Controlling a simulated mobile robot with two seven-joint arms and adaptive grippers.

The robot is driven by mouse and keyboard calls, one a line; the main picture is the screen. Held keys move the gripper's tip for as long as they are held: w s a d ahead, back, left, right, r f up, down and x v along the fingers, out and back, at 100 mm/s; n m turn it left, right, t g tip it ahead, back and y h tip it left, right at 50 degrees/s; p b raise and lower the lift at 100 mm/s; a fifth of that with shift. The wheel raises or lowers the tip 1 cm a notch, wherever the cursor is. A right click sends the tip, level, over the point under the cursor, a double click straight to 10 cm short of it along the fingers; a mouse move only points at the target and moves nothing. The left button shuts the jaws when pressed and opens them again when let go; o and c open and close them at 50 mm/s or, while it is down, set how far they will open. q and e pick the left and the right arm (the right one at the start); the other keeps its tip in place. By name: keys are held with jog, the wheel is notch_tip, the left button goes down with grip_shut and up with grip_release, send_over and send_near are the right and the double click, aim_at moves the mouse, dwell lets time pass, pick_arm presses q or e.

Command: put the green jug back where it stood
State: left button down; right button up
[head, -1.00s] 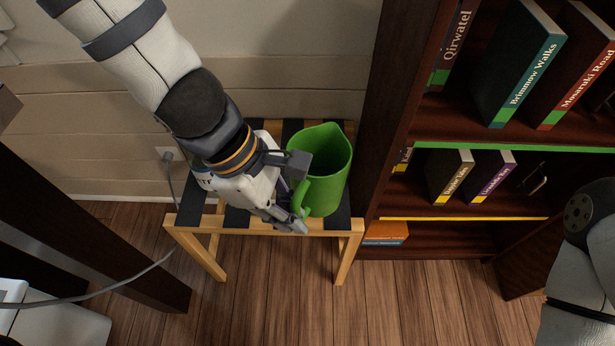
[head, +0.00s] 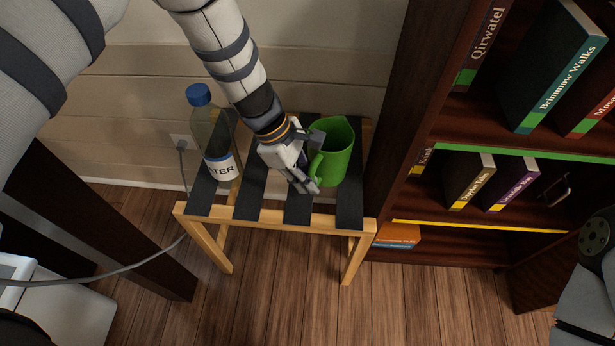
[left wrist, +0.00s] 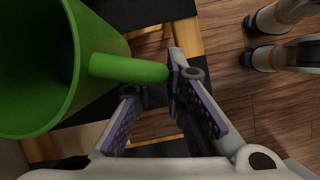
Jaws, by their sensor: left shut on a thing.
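The green jug (head: 340,150) is upright over the back right part of a slatted stool (head: 260,217) with a light wood frame and dark straps. I cannot tell whether its base touches the straps. My left gripper (head: 312,178) is at the jug's left side, shut on its handle. In the left wrist view, the jug (left wrist: 30,70) fills the upper left, and its handle (left wrist: 125,69) runs between the fingers of the left gripper (left wrist: 150,95). My right gripper is not in view.
A water bottle (head: 215,140) with a blue cap stands on the stool's left part. A dark bookcase (head: 400,130) with books rises close to the jug's right. A pale wall (head: 330,60) is behind. The stool's front straps are bare.

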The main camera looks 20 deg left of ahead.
pick_arm(q)
jog(key=shift+r, duration=0.15)
jog(key=c, duration=2)
grip_release()
jog(key=shift+f, duration=0.25)
jog(key=o, duration=0.4)
jog(key=shift+c, duration=0.2)
